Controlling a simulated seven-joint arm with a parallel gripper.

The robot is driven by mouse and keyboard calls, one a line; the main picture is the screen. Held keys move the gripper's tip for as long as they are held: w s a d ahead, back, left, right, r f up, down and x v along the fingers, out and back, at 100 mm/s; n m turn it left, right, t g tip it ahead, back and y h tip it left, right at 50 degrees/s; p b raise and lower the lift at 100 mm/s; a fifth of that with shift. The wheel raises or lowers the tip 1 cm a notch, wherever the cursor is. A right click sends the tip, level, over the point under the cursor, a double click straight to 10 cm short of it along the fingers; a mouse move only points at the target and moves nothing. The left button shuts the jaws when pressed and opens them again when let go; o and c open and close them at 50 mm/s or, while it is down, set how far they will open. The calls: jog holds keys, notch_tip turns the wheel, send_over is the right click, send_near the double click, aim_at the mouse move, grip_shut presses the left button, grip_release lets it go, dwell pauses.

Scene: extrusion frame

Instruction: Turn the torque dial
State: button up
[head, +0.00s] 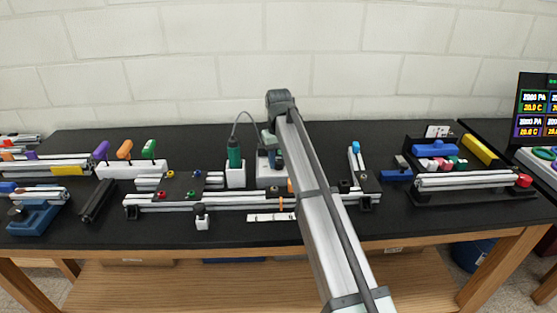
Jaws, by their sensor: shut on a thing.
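A light grey box (268,178) stands at the back middle of the black bench, with a cable running to the green screwdriver (234,152) in its white holder on the left. My gripper (272,156) points down over this box, at its top, and is small and partly covered by my own arm. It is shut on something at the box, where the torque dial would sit. The dial itself is hidden by the gripper and arm, so its setting cannot be read.
An aluminium extrusion frame (165,205) lies in front of the box. A rack of coloured-handled tools (130,168) stands left. A black tray (440,195) with coloured parts is right. A monitor (537,108) stands far right. A white ruled strip (262,217) lies in front.

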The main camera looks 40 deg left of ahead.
aim_at(279, 160)
jog(key=shift+w+m, duration=0.1)
jog(key=shift+m, duration=3)
jog(key=o, duration=1)
jog(key=shift+o, duration=0.2)
notch_tip(279, 160, up, 14)
jog(key=shift+f, duration=0.1)
